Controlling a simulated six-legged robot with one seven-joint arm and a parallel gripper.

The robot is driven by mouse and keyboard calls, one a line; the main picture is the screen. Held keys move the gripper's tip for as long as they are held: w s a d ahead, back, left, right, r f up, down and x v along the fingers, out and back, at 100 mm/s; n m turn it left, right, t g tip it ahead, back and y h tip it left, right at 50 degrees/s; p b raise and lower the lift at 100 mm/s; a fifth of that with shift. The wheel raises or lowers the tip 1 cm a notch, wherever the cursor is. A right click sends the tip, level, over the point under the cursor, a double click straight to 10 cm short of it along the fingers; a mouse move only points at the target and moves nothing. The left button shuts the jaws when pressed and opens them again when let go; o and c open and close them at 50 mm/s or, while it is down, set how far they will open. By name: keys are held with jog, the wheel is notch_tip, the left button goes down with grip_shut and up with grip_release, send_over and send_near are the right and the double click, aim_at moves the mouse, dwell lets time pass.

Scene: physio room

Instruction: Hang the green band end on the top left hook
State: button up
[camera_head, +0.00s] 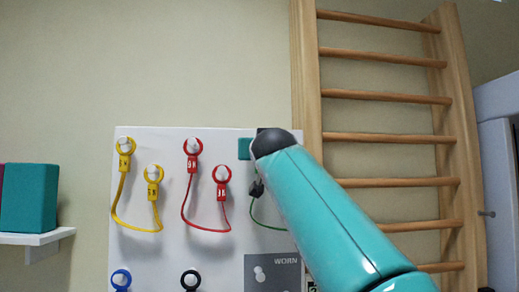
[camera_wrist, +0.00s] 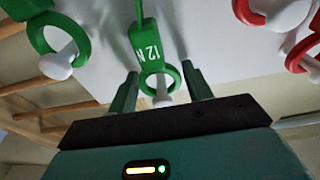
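The green band end (camera_wrist: 148,42), a ring with a tag marked 12 N, shows in the middle of the wrist view. A white hook (camera_wrist: 162,92) appears to pass through its ring. My gripper (camera_wrist: 160,74) has its fingers apart, one on each side of this ring. A second green ring (camera_wrist: 40,40) is around another white hook (camera_wrist: 60,64) at the upper left of the wrist view. In the head view the green cord (camera_head: 264,225) hangs in a loop on the white board (camera_head: 160,258). My arm hides most of the green band's hooks there.
Yellow rings (camera_head: 154,173) and red rings (camera_head: 222,173) hang on hooks left of my arm. Blue (camera_head: 121,278) and black (camera_head: 190,279) rings are lower. A grey WORN panel (camera_head: 262,262) is at lower right. Wooden wall bars (camera_head: 385,138) stand at right.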

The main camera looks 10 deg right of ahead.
grip_shut()
jog(key=shift+r, duration=0.5)
jog(key=shift+s, duration=0.15)
dwell(0.5)
jog(key=shift+s, duration=2.1)
jog(key=shift+s, duration=0.1)
jog(key=s, duration=0.2)
jog(key=shift+s, duration=0.4)
